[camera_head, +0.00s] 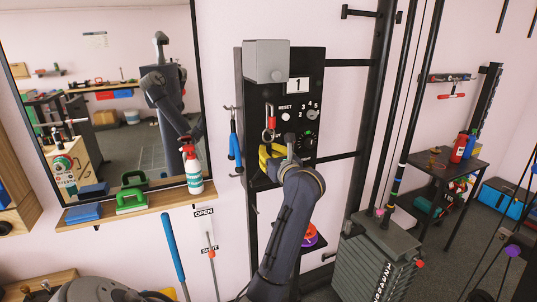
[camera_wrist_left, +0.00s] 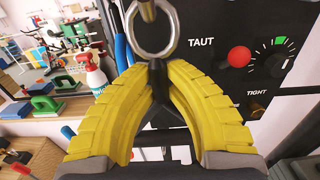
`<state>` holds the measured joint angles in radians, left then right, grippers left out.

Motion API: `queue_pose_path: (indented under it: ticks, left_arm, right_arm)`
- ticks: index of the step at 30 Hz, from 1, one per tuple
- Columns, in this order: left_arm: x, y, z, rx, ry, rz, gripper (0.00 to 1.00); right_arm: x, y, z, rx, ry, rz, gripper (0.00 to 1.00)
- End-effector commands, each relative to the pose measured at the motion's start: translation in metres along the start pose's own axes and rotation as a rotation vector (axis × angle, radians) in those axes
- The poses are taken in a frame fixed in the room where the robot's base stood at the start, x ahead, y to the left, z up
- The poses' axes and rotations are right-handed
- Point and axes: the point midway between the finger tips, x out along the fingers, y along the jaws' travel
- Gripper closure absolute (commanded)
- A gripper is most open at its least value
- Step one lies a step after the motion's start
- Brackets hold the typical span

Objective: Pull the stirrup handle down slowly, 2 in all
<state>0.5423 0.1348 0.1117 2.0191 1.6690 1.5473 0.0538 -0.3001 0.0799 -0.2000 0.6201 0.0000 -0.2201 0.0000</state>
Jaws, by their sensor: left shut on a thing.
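My left gripper (camera_head: 271,151) is in front of the black panel (camera_head: 313,75), at its left side. In the left wrist view its yellow fingers (camera_wrist_left: 157,75) meet at the tips. They are shut on a dark piece just below a metal ring (camera_wrist_left: 153,52), which I take to be the stirrup handle; the fingers hide most of it. In the head view, a red clip (camera_head: 269,118) hangs just above the fingers. The counter (camera_head: 299,85) on the panel reads 1. My right gripper does not show.
The panel has a RESET button (camera_head: 286,117), a numbered dial (camera_head: 311,114) and a green-marked knob (camera_head: 309,142). A red lamp (camera_wrist_left: 239,56) sits beside TAUT. A grey weight stack (camera_head: 375,262) stands at lower right. A shelf (camera_head: 150,203) with a spray bottle (camera_head: 192,170) is left.

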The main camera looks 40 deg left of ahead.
Motion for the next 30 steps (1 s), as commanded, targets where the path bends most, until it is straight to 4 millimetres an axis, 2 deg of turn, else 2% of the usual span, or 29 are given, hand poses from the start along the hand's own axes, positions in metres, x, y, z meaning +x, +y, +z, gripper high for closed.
queue_pose_path:
  ticks: [13,24,30]
  left_arm:
    - [0.000,-0.001,-0.004,0.002,0.006,-0.002,1.00]
    - [0.000,-0.001,-0.025,0.002,0.006,-0.002,1.00]
    - [0.000,-0.001,-0.026,0.001,0.006,-0.002,1.00]
  right_arm:
    - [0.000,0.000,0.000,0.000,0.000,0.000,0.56]
    - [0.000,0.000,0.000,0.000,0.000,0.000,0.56]
    - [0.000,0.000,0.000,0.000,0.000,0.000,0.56]
